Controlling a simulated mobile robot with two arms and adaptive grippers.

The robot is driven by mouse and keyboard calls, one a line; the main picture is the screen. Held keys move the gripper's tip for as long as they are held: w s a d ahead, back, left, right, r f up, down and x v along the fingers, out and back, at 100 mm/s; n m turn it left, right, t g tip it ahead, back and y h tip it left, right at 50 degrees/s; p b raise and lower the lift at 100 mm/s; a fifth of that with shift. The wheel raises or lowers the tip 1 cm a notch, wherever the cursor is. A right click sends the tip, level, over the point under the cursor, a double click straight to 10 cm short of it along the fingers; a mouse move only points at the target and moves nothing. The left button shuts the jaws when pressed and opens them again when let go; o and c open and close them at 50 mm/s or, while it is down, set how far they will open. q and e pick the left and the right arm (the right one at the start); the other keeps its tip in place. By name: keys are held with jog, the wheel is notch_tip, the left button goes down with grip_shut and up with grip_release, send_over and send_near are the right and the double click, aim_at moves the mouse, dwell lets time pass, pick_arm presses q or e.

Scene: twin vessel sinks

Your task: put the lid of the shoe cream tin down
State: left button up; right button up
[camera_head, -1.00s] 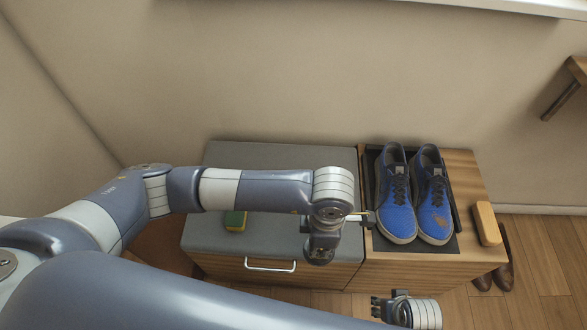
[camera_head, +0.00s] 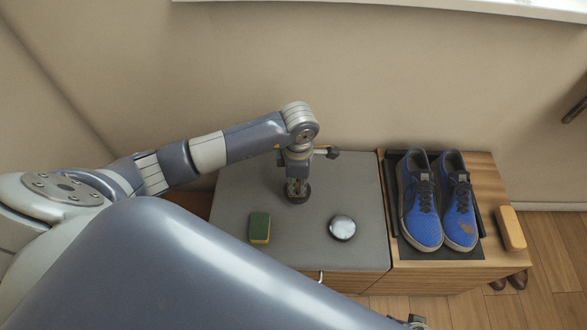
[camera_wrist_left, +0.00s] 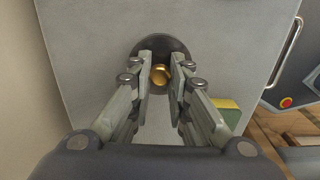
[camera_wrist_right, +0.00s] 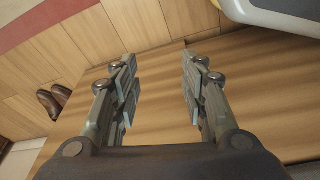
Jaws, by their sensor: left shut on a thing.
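The lid (camera_head: 295,198), a dark round disc with a brass-coloured knob, is under my left gripper (camera_head: 297,187) over the grey bench top. In the left wrist view the gripper (camera_wrist_left: 160,75) is shut on the knob, and the dark lid (camera_wrist_left: 170,46) shows beyond the fingertips. I cannot tell whether the lid touches the bench. The shoe cream tin (camera_head: 342,228), round and shiny silver, stands on the bench to the front right of the lid. My right gripper (camera_wrist_right: 158,85) is open and empty over wooden boards.
A green and yellow sponge (camera_head: 259,227) lies on the bench top (camera_head: 230,180), left of the tin. Blue shoes (camera_head: 420,210) stand on a dark mat to the right. A wooden-backed brush (camera_head: 510,228) lies beyond them. Bare bench surrounds the lid.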

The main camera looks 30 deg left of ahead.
pick_arm(q)
jog(key=w+a, duration=0.2)
jog(key=w, duration=0.1)
jog(key=w+a, duration=0.2)
jog(key=shift+w+f+b, duration=0.15)
jog(key=shift+f+b, duration=0.15)
notch_tip(320, 180, down, 3)
jog(key=shift+w+a+f+b, duration=0.15)
jog(key=shift+b, duration=0.2)
jog(key=shift+f, duration=0.15)
pick_arm(e)
jog(key=r, duration=0.2)
jog(key=w+r, duration=0.1)
jog(key=r, duration=0.2)
pick_arm(q)
jog(key=shift+f, duration=0.1)
jog(key=o, duration=0.9)
jog(key=shift+c, duration=0.2)
pick_arm(e)
jog(key=shift+w+r, duration=0.15)
jog(key=shift+r, duration=0.25)
